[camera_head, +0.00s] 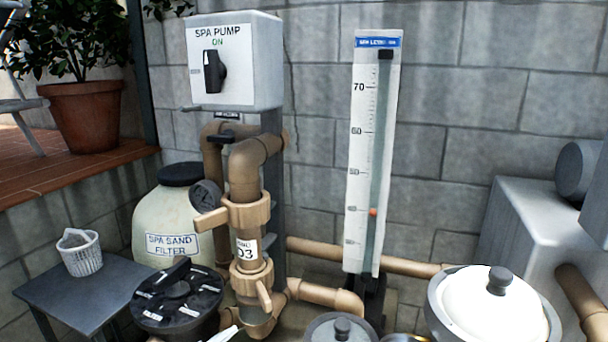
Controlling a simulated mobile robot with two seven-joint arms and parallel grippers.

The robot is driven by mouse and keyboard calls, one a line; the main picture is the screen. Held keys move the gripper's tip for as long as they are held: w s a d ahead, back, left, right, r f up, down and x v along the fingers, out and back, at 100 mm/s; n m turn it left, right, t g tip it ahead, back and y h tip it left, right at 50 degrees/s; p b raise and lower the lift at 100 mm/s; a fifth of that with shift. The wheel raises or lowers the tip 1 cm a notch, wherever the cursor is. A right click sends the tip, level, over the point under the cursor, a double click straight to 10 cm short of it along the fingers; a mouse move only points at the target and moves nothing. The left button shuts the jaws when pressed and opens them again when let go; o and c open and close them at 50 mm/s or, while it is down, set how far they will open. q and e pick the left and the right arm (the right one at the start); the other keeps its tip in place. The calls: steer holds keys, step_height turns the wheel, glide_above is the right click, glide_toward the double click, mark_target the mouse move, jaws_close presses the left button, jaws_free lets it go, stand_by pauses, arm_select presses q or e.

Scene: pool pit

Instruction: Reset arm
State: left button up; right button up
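Neither of my grippers can be made out in the head view. A small pale pointed object (226,334) shows at the bottom edge, below the valve pipe. I cannot tell what it is. The spa pump switch box (236,62) is on a post at the upper left, with its black knob (214,71) upright under the word ON. A tan pipe with valve handles (247,212) stands in front of it.
A level gauge (364,170) stands upright mid-view before the block wall. The sand filter (170,225) and a black-topped multiport valve (178,296) are at left. A side table (88,296) holds a small basket (80,254). A white-lidded pot (491,305) is lower right.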

arm_select(q)
steer(key=s+a+f+n+g+y, duration=0.1)
steer(key=s+a+f+n, duration=0.3)
steer(key=s+f, duration=0.5)
steer(key=s+a+f+n+g+y, duration=0.1)
steer(key=s+a+f+n+y, duration=0.2)
steer(key=s+f+n, duration=0.5)
step_height(320, 180, down, 3)
steer(key=shift+s+a+r+g+y, duration=0.15)
steer(key=shift+s+a+g+y, duration=0.35)
steer(key=shift+s, duration=0.55)
steer(key=shift+a, duration=0.1)
